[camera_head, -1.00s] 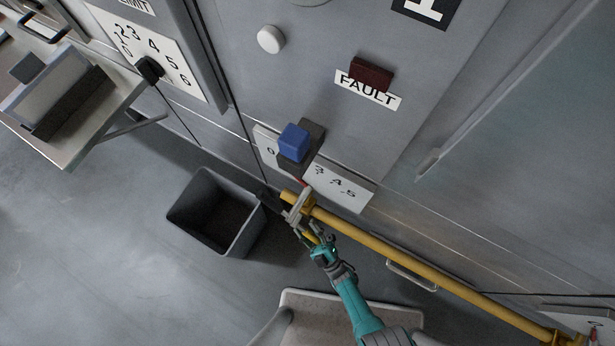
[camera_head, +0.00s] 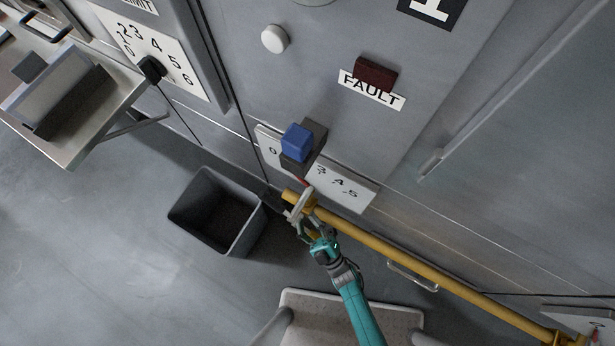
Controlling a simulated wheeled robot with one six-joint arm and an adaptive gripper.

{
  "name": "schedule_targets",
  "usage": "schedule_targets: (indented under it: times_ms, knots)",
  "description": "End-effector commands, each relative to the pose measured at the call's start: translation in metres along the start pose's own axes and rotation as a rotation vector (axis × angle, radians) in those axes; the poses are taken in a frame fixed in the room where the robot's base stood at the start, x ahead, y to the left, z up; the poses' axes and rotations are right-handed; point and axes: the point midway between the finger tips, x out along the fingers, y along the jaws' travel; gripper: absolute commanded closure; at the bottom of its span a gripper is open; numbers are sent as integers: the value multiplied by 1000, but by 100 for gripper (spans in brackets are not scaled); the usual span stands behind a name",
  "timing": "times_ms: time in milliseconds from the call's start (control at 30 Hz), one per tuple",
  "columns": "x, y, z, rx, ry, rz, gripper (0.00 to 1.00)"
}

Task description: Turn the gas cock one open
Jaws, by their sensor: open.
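A yellow pipe (camera_head: 430,268) runs diagonally along the cabinet front. At its upper left end is a yellow valve body, with a small red part (camera_head: 303,182) just above it, likely the gas cock's handle. My gripper (camera_head: 297,208) is at this pipe end, with its fingers close around or beside the valve body. The fingers are open. I cannot tell whether they touch the valve, and they partly hide it. A second yellow fitting with a small red part (camera_head: 597,327) shows at the lower right corner. I cannot read which cock is number one.
A blue block-shaped knob (camera_head: 297,141) on a numbered plate (camera_head: 349,190) stands out just above my gripper. An open grey bin (camera_head: 213,246) is on the floor to the left. A metal handle (camera_head: 412,276) lies beside the pipe. A grey seat (camera_head: 350,307) is below.

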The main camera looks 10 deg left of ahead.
Motion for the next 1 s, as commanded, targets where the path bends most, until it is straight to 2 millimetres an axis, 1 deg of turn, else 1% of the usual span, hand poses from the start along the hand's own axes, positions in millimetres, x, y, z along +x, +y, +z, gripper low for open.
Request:
schedule_targets:
  times_ms: [100, 400, 433, 467, 500, 567, 600, 633, 767, 867, 1000]
  knots:
    - [-1, 2, -3, 0, -5, -1, 50]
    - [-2, 3, -3, 0, -11, -2, 50]
    - [-2, 3, -3, 0, -11, -2, 55]
    - [-2, 3, -3, 0, -12, -2, 63]
    - [-3, 3, -3, 0, -15, -2, 73]
    - [-5, 5, -4, 2, -24, 0, 88]
    - [-8, 7, -5, 4, -35, 3, 98]
    - [-11, 9, -6, 6, -47, 5, 100]
    - [-30, 27, -13, 22, -136, 27, 100]
    - [-49, 48, -24, 47, -231, 57, 100]
    - [-73, 77, -43, 91, -363, 106, 100]
